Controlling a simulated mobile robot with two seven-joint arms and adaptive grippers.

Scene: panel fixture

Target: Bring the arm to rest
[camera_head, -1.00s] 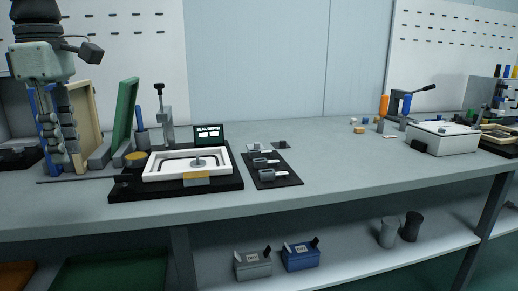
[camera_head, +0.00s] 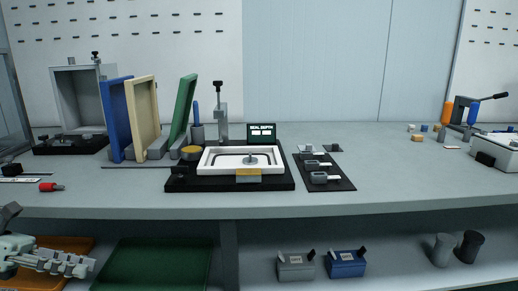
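My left gripper (camera_head: 62,263) is at the lower left, in front of the bench and below the level of its top. Its fingers point right and lie nearly in line with the view, so the gap between them is not clear. I see nothing held in it. My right gripper is out of view. The panel fixture, a white frame (camera_head: 211,168) on a black base (camera_head: 281,183), sits on the bench top. A small screen reading "SEAL DEPTH" (camera_head: 262,129) stands behind it.
Blue (camera_head: 116,122), cream (camera_head: 143,115) and green (camera_head: 183,107) panels stand upright in a rack. A red-handled tool (camera_head: 50,187) lies near the front left edge. A green tray (camera_head: 150,265) sits below.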

